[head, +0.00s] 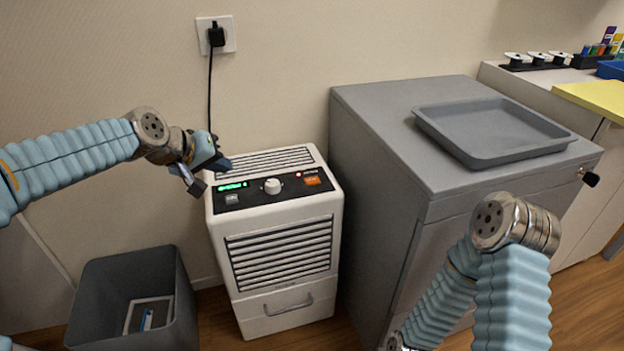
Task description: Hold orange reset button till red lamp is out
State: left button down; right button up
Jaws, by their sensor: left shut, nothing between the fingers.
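The orange reset button (312,181) is on the right of the black control panel on top of a white dehumidifier-like machine (285,240). Nothing touches the button. The small red lamp (299,174) just above and left of it looks lit. My left gripper (218,164) is shut and empty, above the left end of the panel near the green display (231,187), well left of the orange button. My right arm comes in at the lower right and bends down; its gripper is outside the picture.
A white knob (272,186) and a grey button (232,198) share the panel. A power cord (210,95) runs up to a wall socket. A grey cabinet (375,105) with a tray (490,125) stands close on the right; a grey bin (95,290) stands at lower left.

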grip_shut()
dwell(1.4)
